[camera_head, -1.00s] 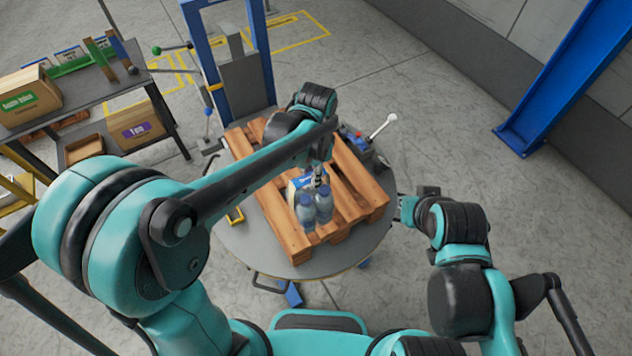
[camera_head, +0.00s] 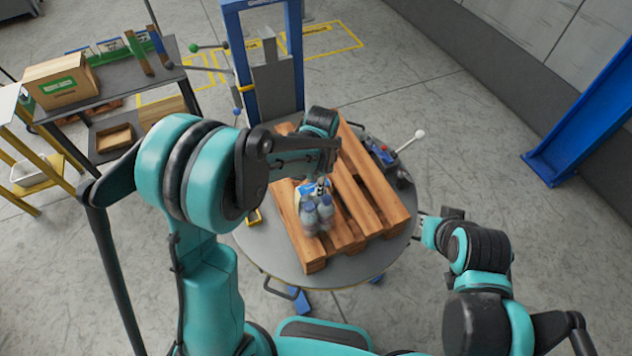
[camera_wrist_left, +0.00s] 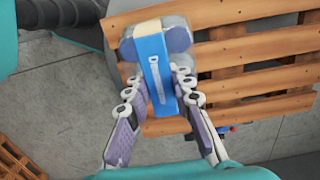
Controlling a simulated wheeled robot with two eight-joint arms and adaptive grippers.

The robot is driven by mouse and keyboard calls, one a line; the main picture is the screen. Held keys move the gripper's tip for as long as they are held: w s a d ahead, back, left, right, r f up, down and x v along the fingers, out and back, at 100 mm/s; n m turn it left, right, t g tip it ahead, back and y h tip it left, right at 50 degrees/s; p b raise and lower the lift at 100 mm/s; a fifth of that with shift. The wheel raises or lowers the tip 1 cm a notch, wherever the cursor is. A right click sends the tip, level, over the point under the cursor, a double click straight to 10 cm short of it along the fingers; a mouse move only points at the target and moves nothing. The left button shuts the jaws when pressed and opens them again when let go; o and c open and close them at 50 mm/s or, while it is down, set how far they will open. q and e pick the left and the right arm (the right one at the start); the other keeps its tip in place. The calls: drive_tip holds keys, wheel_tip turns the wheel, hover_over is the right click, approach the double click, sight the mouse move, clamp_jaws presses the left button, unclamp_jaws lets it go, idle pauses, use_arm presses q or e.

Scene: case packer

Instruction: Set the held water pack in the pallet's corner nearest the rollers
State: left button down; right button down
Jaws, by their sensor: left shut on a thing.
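The water pack, clear bottles with a blue and white label (camera_head: 317,216), is held by my left gripper (camera_head: 322,188) over the left part of the wooden pallet (camera_head: 372,190), near its left edge. The left wrist view shows the fingers (camera_wrist_left: 160,82) shut on both sides of the pack (camera_wrist_left: 153,62), with pallet slats (camera_wrist_left: 250,50) to its right. I cannot tell whether the pack touches the slats. My right gripper (camera_head: 424,222) is beside the pallet's right side, apart from it; its fingers are too small to read. I cannot make out the rollers.
The pallet lies on a round grey table (camera_head: 272,250). A blue post frame (camera_head: 236,60) stands behind it, and a lever with a white knob (camera_head: 419,134) at its right. A shelf with a cardboard box (camera_head: 62,82) is at the left. The pallet's visible slats are bare.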

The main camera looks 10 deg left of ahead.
use_arm(q)
drive_tip(key=shift+s, duration=0.1)
drive_tip(key=c, duration=1.3)
unclamp_jaws()
drive_tip(key=shift+r, duration=0.25)
wheel_tip(320, 180, up, 11)
drive_tip(key=p, duration=0.1)
drive_tip(key=s+a+r+n+t, duration=0.1)
drive_tip(key=s+a+n+t, duration=0.1)
drive_tip(key=s+n, duration=0.1)
drive_tip(key=s+a+r+n+t, duration=0.1)
drive_tip(key=s+a+n+t, duration=0.2)
drive_tip(key=s, duration=0.3)
drive_tip(key=s+a+r+n+t, duration=0.2)
drive_tip(key=s+a+n, duration=0.1)
drive_tip(key=s+n, duration=0.2)
drive_tip(key=shift+a+r+t+h, duration=0.1)
drive_tip(key=shift+a+t+h, duration=0.15)
drive_tip(key=shift+t+h, duration=0.05)
